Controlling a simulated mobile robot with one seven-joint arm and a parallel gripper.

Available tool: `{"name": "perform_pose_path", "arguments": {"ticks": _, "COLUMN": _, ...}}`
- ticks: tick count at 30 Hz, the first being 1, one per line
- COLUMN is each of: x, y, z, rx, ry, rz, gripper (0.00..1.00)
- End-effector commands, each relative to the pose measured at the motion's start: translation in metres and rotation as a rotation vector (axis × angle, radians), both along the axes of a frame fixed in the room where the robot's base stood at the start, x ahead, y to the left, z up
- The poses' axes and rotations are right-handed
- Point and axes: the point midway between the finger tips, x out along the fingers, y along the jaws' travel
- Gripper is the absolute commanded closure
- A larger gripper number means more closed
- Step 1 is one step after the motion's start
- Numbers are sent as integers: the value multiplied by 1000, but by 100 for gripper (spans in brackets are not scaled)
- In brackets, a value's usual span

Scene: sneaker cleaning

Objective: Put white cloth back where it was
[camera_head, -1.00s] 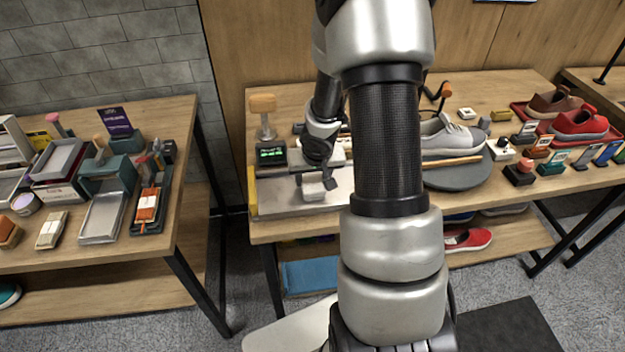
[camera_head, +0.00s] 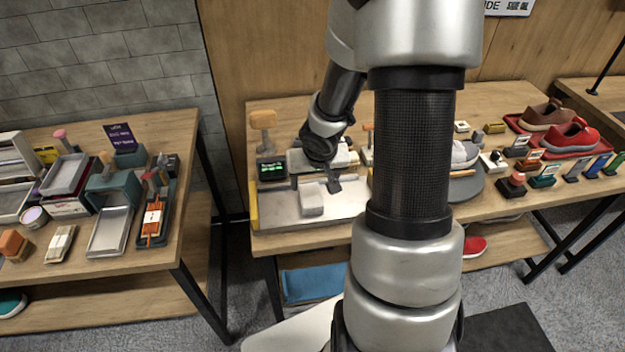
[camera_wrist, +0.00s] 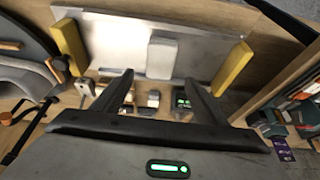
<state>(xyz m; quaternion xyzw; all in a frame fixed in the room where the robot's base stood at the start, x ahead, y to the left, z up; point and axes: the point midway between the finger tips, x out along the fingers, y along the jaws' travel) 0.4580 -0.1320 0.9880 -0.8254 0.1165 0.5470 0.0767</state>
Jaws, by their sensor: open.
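A white cloth (camera_head: 312,198), folded into a small block, lies on the bare metal tray (camera_head: 275,210) at the left end of the middle table. In the wrist view the cloth (camera_wrist: 161,57) lies flat on the tray (camera_wrist: 110,45) between two yellow side strips. My gripper (camera_head: 334,184) is just right of and behind the cloth in the head view. In the wrist view my gripper (camera_wrist: 158,80) is open, with nothing between its fingers, and the cloth lies beyond the fingertips. My arm hides part of the table.
A small device with a green display (camera_head: 271,168) and a wooden-topped stand (camera_head: 263,128) are behind the tray. A grey shoe (camera_head: 464,153) on a round grey stand (camera_head: 466,187) is to the right. The left table (camera_head: 185,200) holds several trays and brushes.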

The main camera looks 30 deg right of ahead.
Motion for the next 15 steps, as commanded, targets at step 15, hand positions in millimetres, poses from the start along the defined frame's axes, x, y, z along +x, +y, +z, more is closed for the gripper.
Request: {"name": "perform_pose_path", "arguments": {"ticks": 15, "x": -10, "y": 3, "z": 24, "rx": 0, "ry": 1, "rz": 0, "gripper": 34}}
